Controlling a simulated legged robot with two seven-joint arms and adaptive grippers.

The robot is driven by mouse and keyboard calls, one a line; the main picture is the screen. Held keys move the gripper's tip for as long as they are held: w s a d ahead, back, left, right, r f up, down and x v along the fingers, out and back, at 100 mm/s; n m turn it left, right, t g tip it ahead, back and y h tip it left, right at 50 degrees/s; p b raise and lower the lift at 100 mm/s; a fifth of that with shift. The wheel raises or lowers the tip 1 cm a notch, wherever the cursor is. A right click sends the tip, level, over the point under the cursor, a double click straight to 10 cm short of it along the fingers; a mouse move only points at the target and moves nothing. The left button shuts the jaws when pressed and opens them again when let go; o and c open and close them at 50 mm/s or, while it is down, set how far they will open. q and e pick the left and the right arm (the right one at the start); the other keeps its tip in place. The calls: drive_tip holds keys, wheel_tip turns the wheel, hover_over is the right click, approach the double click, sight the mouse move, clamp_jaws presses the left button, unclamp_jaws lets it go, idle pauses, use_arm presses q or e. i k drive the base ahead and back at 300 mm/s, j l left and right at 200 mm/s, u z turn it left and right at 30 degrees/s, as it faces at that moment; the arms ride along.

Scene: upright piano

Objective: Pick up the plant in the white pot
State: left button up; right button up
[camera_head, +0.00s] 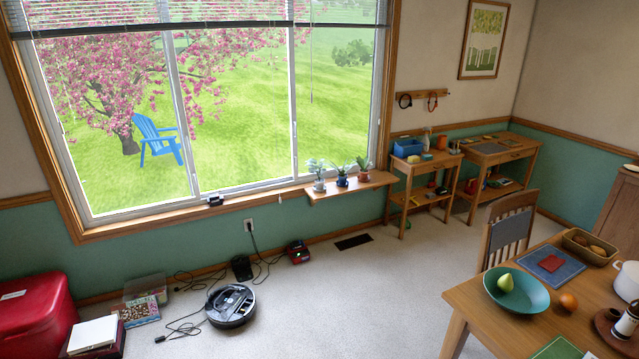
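Three small potted plants stand in a row on a wooden shelf (325,194) below the right part of the window. The left one, a pale green plant (317,168), is in a whitish pot (319,186) and stands upright. The middle plant (342,171) is in a dark blue pot (342,182). Neither of my grippers shows in the head view, and nothing covers the plants.
A robot vacuum (231,306) and loose cables lie on the carpet. A red chest (35,312) is at lower left. A dining table (470,308) with a teal bowl (517,291) and a chair (508,232) fill the right. Open carpet (370,285) lies between.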

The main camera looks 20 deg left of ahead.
sight(320, 182)
drive_tip(key=i+j+u, duration=0.2)
drive_tip(key=j, duration=0.3)
drive_tip(key=i+j, duration=0.35)
drive_tip(key=i, duration=0.15)
drive_tip(key=i+j, duration=0.3)
drive_tip(key=i, duration=0.2)
drive_tip(key=i+j, duration=0.35)
drive_tip(key=i, duration=0.15)
drive_tip(key=i+j+u, duration=0.1)
drive_tip(key=i+j, duration=0.25)
drive_tip(key=i, duration=0.15)
drive_tip(key=i+j+z, duration=0.1)
drive_tip(key=i+z, duration=0.3)
drive_tip(key=i, duration=1.85)
